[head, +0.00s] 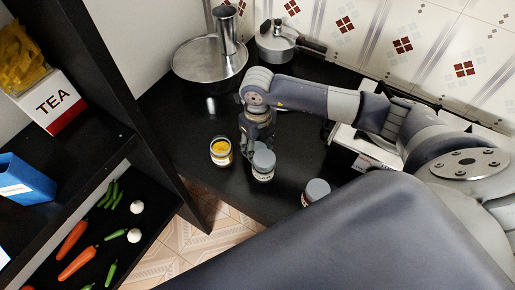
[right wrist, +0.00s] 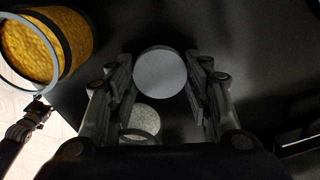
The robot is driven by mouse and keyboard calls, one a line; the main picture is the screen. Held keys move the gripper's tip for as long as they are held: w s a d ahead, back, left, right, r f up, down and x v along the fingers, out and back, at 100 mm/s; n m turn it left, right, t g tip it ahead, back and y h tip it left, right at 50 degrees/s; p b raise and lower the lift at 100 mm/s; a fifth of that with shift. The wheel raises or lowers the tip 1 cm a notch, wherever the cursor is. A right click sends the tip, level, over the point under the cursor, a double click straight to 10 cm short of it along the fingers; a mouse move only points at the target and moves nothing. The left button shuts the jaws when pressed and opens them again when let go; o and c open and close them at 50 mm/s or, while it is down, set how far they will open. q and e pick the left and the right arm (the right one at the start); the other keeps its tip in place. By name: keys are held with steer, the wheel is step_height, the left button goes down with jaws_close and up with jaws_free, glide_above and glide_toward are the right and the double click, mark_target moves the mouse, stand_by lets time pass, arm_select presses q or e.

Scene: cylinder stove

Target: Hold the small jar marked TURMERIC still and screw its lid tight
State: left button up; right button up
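A small open jar of yellow contents (head: 221,153) stands on the dark counter, its label too small to read. It also shows at the upper left of the right wrist view (right wrist: 68,40). My right gripper (head: 258,138) points down just right of it. In the right wrist view its fingers (right wrist: 163,72) are apart, with gaps on either side of a round grey lid-like disc (right wrist: 160,74); I cannot tell what the disc rests on. No left gripper shows in the head view. A dark jointed part (right wrist: 30,115) at the wrist view's left edge may be it.
A grey-lidded jar (head: 263,167) stands close in front of my right gripper, and another (head: 316,192) further right. A steel pan (head: 210,60) and a small lidded pot (head: 275,42) are at the back. A dark shelf (head: 125,90) borders the left.

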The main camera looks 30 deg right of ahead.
mark_target(257, 149)
arm_select(q)
steer(key=shift+s, duration=0.1)
arm_select(e)
steer(key=shift+r, duration=0.1)
steer(key=shift+c, duration=0.3)
steer(key=shift+w+r, duration=0.1)
steer(key=shift+r, duration=0.25)
arm_select(q)
steer(key=shift+s+f+b, duration=0.1)
steer(key=shift+f+b, duration=0.8)
arm_select(e)
step_height(257, 149, up, 9)
arm_select(q)
steer(key=shift+c, duration=0.5)
